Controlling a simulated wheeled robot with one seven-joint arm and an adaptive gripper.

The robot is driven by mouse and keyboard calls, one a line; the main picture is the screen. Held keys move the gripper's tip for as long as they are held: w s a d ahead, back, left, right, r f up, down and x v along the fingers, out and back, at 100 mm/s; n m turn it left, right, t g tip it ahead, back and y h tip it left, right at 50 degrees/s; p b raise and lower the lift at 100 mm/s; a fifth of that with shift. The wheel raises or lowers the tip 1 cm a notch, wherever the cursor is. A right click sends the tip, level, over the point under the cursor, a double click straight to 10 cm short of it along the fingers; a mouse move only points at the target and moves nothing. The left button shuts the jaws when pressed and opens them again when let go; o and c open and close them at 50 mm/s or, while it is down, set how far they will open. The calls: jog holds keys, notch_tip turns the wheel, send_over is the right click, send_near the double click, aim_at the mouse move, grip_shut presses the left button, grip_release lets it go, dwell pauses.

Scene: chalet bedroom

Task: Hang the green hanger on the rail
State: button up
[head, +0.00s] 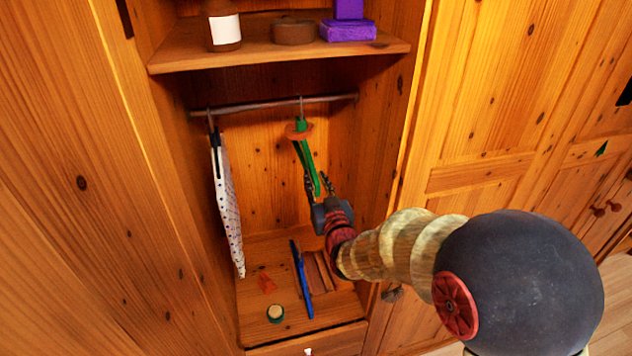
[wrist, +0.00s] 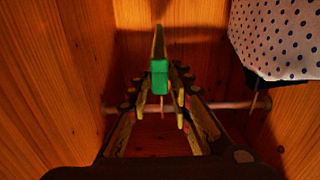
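The green hanger (head: 307,156) is in the open wardrobe, seen nearly edge-on below the metal rail (head: 254,106). Its thin hook reaches up to the rail and appears to be over it. An orange-brown disc-like part shows near its top. My gripper (head: 320,182) is at the hanger's lower end, with its fingers spread on either side. In the wrist view the green end (wrist: 159,77) lies between the fingertips, with a gap visible on both sides. The rail (wrist: 232,105) also shows there beyond the fingers.
A dotted white garment (head: 227,195) hangs at the rail's left. A shelf (head: 175,61) above holds a bottle, a brown round pot and a purple item. Below lie a blue item (head: 300,279), an orange piece, a small jar and a brown slatted item. Wardrobe walls stand close on both sides.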

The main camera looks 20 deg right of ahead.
jog(key=shift+o, duration=1.3)
jog(key=shift+f, duration=0.1)
jog(key=s, duration=1.2)
jog(key=s+f+g, duration=0.4)
jog(key=f, duration=0.3)
jog(key=s+f+g, duration=0.4)
jog(key=f, duration=0.3)
jog(key=s+r+g+b, duration=0.2)
jog(key=s+r, duration=0.3)
jog(key=s, duration=0.3)
jog(key=s+r+g+b, duration=0.2)
jog(key=s+r, duration=0.3)
jog(key=s, duration=0.4)
jog(key=shift+r, duration=0.4)
